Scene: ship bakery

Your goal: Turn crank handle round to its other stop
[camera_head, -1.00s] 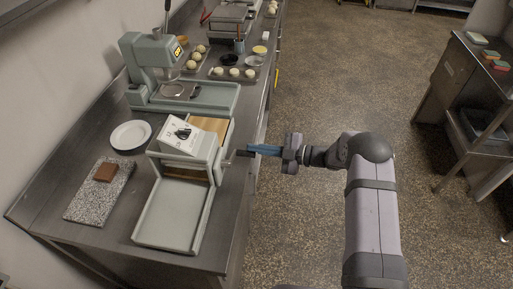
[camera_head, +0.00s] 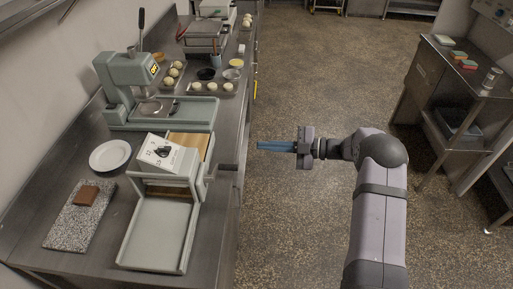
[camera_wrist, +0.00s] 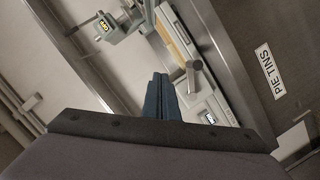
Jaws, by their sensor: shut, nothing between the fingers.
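The grey-green machine (camera_head: 166,165) with a white dial panel stands on the steel bench, its long tray towards me. Its crank handle (camera_wrist: 193,77) shows in the wrist view as a short grey bar sticking out of the machine's side, just right of my fingertips. The shut fingers (camera_wrist: 160,78) also show in the wrist view.
A white plate (camera_head: 110,155) and a speckled slab (camera_head: 72,228) with a brown block lie left of the machine. A mixer-like press (camera_head: 130,85) and trays of dough balls stand behind. The floor right of the bench is open up to a side table (camera_head: 470,75).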

